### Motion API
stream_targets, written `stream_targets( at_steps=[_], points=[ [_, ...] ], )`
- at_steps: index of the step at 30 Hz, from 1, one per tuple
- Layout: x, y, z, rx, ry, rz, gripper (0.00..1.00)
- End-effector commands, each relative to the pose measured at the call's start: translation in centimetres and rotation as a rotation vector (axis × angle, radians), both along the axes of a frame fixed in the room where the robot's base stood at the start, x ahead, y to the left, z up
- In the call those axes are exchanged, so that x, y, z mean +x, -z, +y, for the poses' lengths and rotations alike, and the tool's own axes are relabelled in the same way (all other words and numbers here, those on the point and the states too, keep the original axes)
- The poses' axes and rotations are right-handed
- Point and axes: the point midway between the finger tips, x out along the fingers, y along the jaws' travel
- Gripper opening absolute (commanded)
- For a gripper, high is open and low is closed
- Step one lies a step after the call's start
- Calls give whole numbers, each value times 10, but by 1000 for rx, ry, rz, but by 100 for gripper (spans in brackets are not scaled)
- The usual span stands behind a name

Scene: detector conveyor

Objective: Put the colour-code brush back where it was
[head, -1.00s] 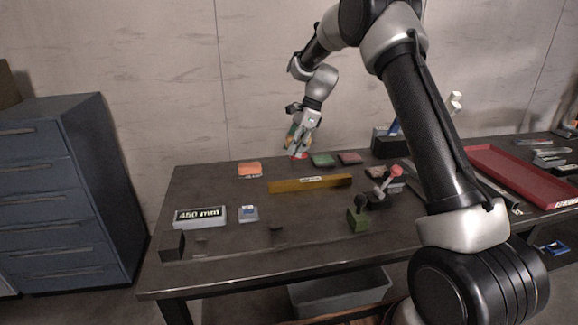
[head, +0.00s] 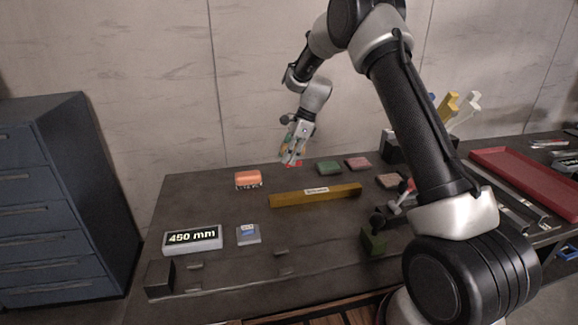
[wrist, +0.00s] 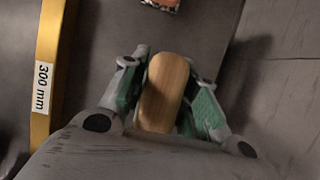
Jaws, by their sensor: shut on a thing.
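My gripper (head: 291,158) is low over the back of the dark table in the head view. In the wrist view my gripper (wrist: 168,95) is shut on a rounded wooden block, seemingly the back of the colour-code brush (wrist: 164,92). The brush's underside is hidden there. A small red patch (head: 294,165) shows at the fingertips in the head view; I cannot tell whether it is the brush's bristles or something on the table. Green (head: 329,167), pink (head: 358,163) and brown (head: 388,180) flat blocks lie to the right. An orange block (head: 248,179) lies to the left.
A yellow bar (head: 290,198) lies in front of my gripper; its "300 mm" label (wrist: 42,88) shows in the wrist view. A "450 mm" display (head: 192,239) and a small grey-blue box (head: 248,234) stand front left. A joystick (head: 375,236) and red tray (head: 530,170) are right.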

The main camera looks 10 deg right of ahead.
Motion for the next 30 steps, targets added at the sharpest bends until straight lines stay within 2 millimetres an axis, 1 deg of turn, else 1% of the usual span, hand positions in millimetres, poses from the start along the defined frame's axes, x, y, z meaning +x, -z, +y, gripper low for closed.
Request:
stream_targets(
  at_steps=[4, 9, 20, 21, 23, 24, 30],
  points=[
    [0, 14, 0, 0, 1, 3, 7],
    [0, 38, 0, 0, 1, 1, 7],
    [0, 42, 0, 0, 0, 0, 7],
    [0, 42, 0, 0, 0, 0, 37],
    [0, 42, 0, 0, 0, 0, 48],
    [0, 42, 0, 0, 0, 0, 51],
    [0, 42, 0, 0, 0, 0, 51]
  ],
)
